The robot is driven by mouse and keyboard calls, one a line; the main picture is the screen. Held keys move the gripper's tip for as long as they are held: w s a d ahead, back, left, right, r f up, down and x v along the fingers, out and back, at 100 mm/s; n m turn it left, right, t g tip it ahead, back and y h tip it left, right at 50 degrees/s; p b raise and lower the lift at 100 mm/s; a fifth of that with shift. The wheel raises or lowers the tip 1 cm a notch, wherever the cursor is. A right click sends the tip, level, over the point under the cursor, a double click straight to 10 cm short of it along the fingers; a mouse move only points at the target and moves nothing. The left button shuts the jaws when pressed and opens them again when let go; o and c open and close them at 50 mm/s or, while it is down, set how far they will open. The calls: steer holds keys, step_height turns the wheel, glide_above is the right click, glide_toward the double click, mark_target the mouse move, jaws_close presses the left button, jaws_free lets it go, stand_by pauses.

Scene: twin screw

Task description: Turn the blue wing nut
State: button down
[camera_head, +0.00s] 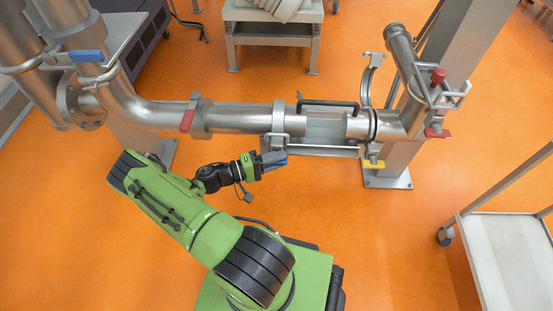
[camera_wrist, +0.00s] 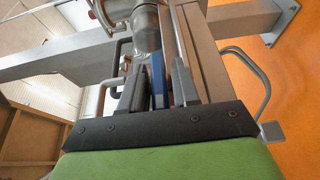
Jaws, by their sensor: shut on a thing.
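The blue wing nut (camera_wrist: 158,78) stands between the two grey fingers of my gripper (camera_wrist: 158,88) in the wrist view. The fingers are shut on it, one on each side. In the head view my gripper (camera_head: 273,159) is at the clamp (camera_head: 278,124) on the middle of the horizontal pipe, just below the pipe. A small blue patch shows at the fingertips there, and the fingers hide much of the nut. How far the nut is turned cannot be told.
A red wing nut (camera_head: 187,121) hangs on the pipe to the left. A yellow wing nut (camera_head: 374,164) and a red one (camera_head: 437,133) are to the right. Another blue handle (camera_head: 86,56) is at upper left. A black handle (camera_head: 328,103) lies above the pipe. A trolley (camera_head: 505,250) stands at right.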

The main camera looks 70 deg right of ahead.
steer(key=shift+r+t+y+p, duration=0.1)
steer(key=shift+t+y+p, duration=0.25)
steer(key=shift+p, duration=0.25)
